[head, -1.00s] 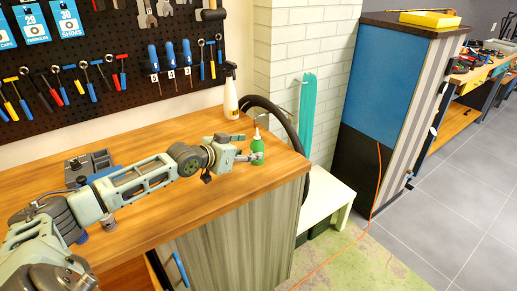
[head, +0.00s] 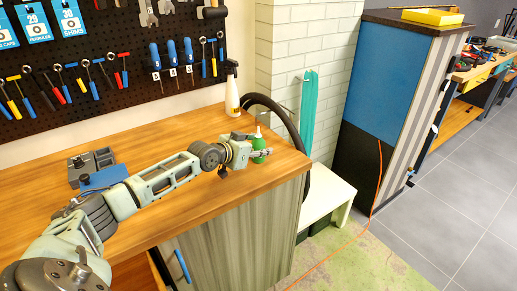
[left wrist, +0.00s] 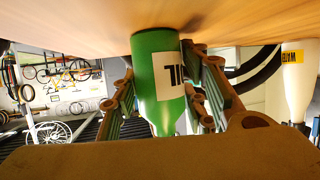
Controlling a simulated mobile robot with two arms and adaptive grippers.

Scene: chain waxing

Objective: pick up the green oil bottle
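The green oil bottle (head: 259,147) stands upright near the right front corner of the wooden bench top (head: 150,143). My left gripper (head: 260,152) is at the bottle, with its fingers reaching around the bottle's body. In the left wrist view the green bottle (left wrist: 158,80) appears upside down, with its white label partly showing and its base on the wood. One finger of the left gripper (left wrist: 160,85) is on each side of it, very close to its sides. The fingers look open; contact is hard to make out. My right gripper is not in view.
A white spray bottle (head: 232,90) stands behind, near the wall. A low white bench (head: 325,204) stands at right.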

